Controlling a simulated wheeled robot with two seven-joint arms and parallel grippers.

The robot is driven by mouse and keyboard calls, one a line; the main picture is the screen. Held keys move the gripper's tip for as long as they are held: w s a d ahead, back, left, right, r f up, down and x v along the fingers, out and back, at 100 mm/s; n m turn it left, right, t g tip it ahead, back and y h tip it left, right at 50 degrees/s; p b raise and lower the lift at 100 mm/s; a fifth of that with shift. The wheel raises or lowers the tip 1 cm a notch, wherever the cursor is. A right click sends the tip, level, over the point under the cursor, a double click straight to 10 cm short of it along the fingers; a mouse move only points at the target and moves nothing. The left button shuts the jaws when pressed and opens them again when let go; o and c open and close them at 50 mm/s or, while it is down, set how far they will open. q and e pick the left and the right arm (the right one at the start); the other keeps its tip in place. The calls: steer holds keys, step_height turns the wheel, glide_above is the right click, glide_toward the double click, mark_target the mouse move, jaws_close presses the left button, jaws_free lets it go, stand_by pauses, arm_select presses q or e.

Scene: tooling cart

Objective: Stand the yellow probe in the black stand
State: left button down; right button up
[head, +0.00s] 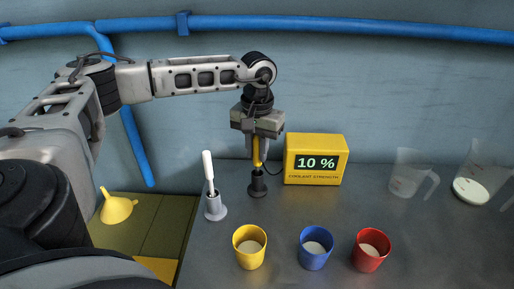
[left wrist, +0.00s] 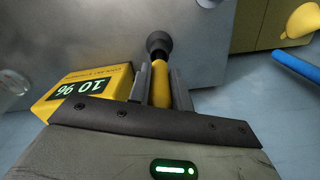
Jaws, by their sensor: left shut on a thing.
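The yellow probe (head: 256,150) is upright in my left gripper (head: 256,142), which is shut on it. The black stand (head: 258,188) is on the cart top directly below, and the probe's dark lower end meets its top. In the left wrist view the probe (left wrist: 161,88) lies between the two fingers (left wrist: 161,90), with its dark tip at the round black stand (left wrist: 158,42). I cannot tell how deep the tip sits in the stand. My right gripper is not in view.
A yellow meter (head: 315,160) reading 10 % stands just right of the stand. A white-handled tool sits in a grey holder (head: 215,208) to the left. Yellow (head: 249,258), blue (head: 313,258) and red (head: 368,260) cups stand in front. Clear jugs (head: 408,178) are at right; a yellow funnel (head: 117,208) is at left.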

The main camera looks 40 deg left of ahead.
arm_select(q)
steer(key=c, duration=1.3)
jaws_free()
step_height(320, 180, up, 12)
steer(key=shift+w+r, duration=0.1)
steer(key=shift+r, duration=0.05)
